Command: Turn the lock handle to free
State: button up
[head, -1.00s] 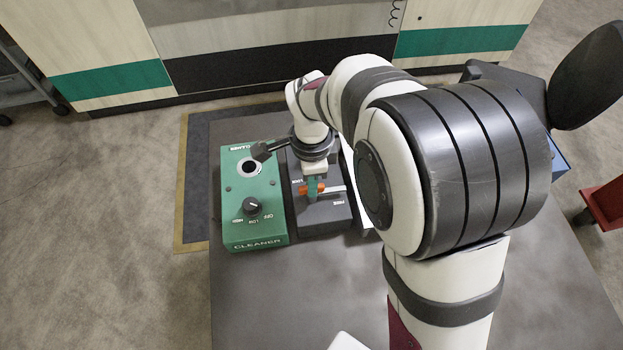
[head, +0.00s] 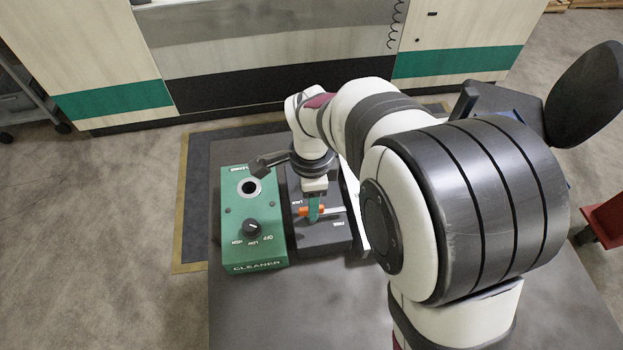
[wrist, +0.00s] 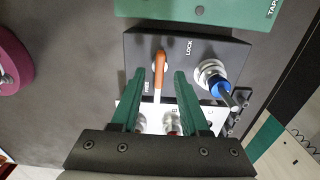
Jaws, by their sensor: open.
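The lock handle is an orange bar (wrist: 158,72) with a paler end, on a dark grey box (wrist: 215,52) marked LOCK and FREE. My gripper (wrist: 159,73) has green fingers and is open, with one finger on each side of the handle and a visible gap to each. Whether the fingers reach down to the handle's height is unclear. In the head view the orange handle (head: 305,210) shows beside my gripper (head: 314,219), which partly hides it. A pale strip runs right from the handle, on the side of the FREE label.
A green cleaner box (head: 235,210) with a black knob stands close left of the lock box. In the wrist view a blue-and-silver fitting (wrist: 218,86) stands beside the handle, and a white plate (wrist: 153,118) with collets lies near the fingers. The front table area is clear.

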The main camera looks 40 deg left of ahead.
notch_tip(320, 180, up, 14)
jog(key=shift+r, duration=0.15)
jog(key=s+d+n, duration=0.2)
jog(key=s+d, duration=0.1)
jog(key=d, duration=1.6)
jog(key=s+d+f+n+y, duration=0.1)
jog(key=s+d+f, duration=0.4)
jog(key=s+d, duration=0.3)
jog(key=shift+s+n+y, duration=0.3)
jog(key=shift+s+y, duration=0.1)
jog(key=shift+s, duration=0.1)
